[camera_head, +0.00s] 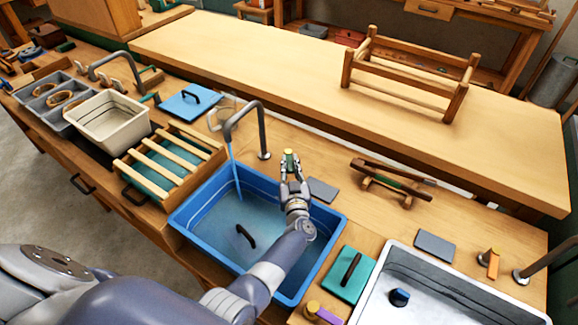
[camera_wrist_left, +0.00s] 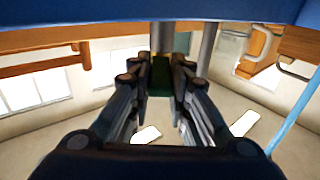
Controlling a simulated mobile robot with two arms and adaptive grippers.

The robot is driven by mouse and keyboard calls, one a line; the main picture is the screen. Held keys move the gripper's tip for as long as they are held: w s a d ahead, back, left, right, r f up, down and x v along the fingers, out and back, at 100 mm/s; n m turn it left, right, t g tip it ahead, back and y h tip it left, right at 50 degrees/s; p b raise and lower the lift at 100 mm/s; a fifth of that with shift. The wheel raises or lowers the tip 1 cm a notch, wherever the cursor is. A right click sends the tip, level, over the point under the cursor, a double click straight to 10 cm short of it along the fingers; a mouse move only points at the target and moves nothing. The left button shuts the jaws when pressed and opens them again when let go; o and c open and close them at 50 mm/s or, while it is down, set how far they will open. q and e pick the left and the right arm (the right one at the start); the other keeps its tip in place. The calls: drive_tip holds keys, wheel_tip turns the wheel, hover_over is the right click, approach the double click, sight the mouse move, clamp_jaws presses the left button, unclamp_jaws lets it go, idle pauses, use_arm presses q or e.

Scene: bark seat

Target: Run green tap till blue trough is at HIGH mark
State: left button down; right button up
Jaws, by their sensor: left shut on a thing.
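The blue trough (camera_head: 333,222) is set into the bench, with water and a dark handle (camera_head: 246,236) inside. A grey spout (camera_head: 238,112) curves over its far left side, and a thin stream of water (camera_head: 236,178) falls from it into the trough. My left gripper (camera_head: 290,168) is beyond the trough's far edge, shut on the green tap (camera_head: 290,156). The tap's dark green part (camera_wrist_left: 160,76) shows between the fingers in the left wrist view. My arm crosses the trough's right part and hides some of it. I cannot make out the HIGH mark. My right gripper is not in view.
A slatted wooden rack (camera_head: 170,160) stands left of the trough, beside a cream basin (camera_head: 110,120). A teal lidded board (camera_head: 348,275) and a white trough (camera_head: 440,295) lie to the right. An orange tap (camera_head: 493,263) stands behind the white trough.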

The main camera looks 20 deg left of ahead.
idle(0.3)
use_arm(q)
drive_tip(key=c, duration=1.5)
unclamp_jaws()
drive_tip(key=shift+a, duration=0.1)
